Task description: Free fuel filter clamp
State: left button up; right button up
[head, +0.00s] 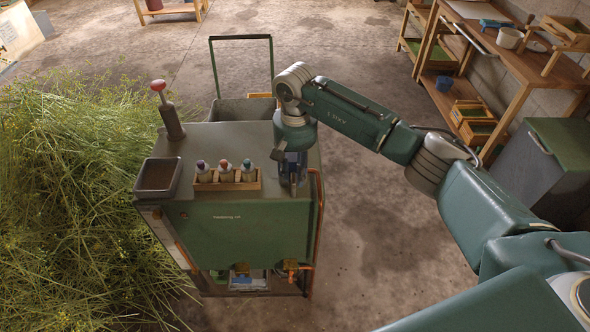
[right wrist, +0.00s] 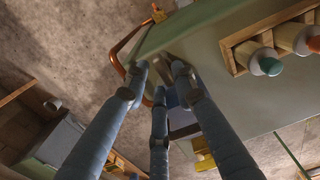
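The green still cabinet (head: 240,240) stands in the middle of the head view, with a copper-coloured pipe (head: 318,215) down its right side. The pipe also shows in the right wrist view (right wrist: 122,45). I cannot pick out a fuel filter or its clamp in either view. An orange-red fitting (head: 291,265) sits low at the cabinet's front right. My right gripper (head: 293,190) points down at the right end of the cabinet top. In the right wrist view its blue fingers (right wrist: 161,82) have their tips apart beside the cabinet edge, with no held object visible. My left gripper is out of view.
A wooden rack of small bottles (head: 227,180) stands left of my right gripper. A dark tray (head: 158,175) and a red-knobbed cylinder (head: 171,122) stand farther left. Cut herbs (head: 70,200) heap against the left side. The floor (head: 375,225) right of the cabinet is clear.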

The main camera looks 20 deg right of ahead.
jog(key=shift+f, duration=0.5)
jog(key=shift+c, duration=0.2)
grip_shut()
